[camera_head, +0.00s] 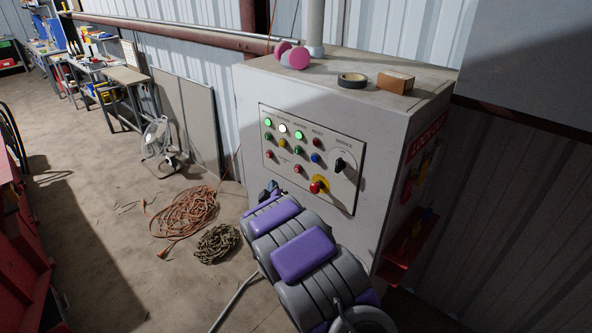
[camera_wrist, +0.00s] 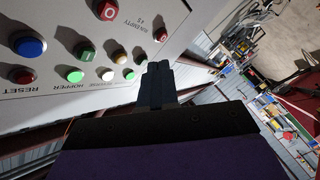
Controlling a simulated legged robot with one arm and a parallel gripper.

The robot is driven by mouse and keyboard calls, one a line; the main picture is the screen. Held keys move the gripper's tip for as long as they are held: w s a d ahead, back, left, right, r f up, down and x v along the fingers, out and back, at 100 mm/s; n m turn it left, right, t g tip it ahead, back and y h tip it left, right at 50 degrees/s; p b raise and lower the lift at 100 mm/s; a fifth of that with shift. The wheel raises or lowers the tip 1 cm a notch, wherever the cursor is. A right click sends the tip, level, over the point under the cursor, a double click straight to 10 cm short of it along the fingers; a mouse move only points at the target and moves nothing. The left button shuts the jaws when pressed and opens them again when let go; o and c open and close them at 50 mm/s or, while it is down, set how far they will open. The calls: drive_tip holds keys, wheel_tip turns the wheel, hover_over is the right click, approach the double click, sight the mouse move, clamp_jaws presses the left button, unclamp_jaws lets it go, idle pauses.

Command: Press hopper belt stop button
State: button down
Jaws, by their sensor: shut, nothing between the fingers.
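The control panel (camera_head: 328,196) is on the front of a grey cabinet, with coloured buttons, lit lamps and a black knob. In the hopper column, a red button (camera_head: 297,169) sits below a green one; in the wrist view this red button (camera_wrist: 107,10) has a white mark and is at the top edge. My gripper (camera_head: 270,188) is near the panel's lower left, partly hidden behind my purple and grey arm. In the wrist view my gripper (camera_wrist: 160,68) has its dark fingers shut and empty, beside the panel's buttons. I cannot tell whether it touches the panel.
A red emergency button on yellow (camera_head: 318,186) is right of the hopper's red button. Black tape (camera_head: 352,80), a wooden block (camera_head: 395,83) and pink ear defenders (camera_head: 293,56) lie on the cabinet. An orange cable coil (camera_head: 188,212) and a darker coil (camera_head: 217,243) lie on the floor.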

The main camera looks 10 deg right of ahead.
sight(298, 169)
drive_tip(key=shift+w, duration=0.1)
drive_tip(key=w+d, duration=0.5)
drive_tip(key=d, duration=0.1)
drive_tip(key=shift+d, duration=0.4)
drive_tip(key=shift+d, duration=0.1)
idle(2.0)
drive_tip(key=shift+w+d, duration=0.2)
drive_tip(key=shift+d, duration=0.05)
drive_tip(key=shift+w+d, duration=0.25)
drive_tip(key=shift+d, duration=0.1)
idle(0.9)
drive_tip(key=shift+s+a, duration=0.5)
drive_tip(key=shift+a, duration=0.15)
idle(0.3)
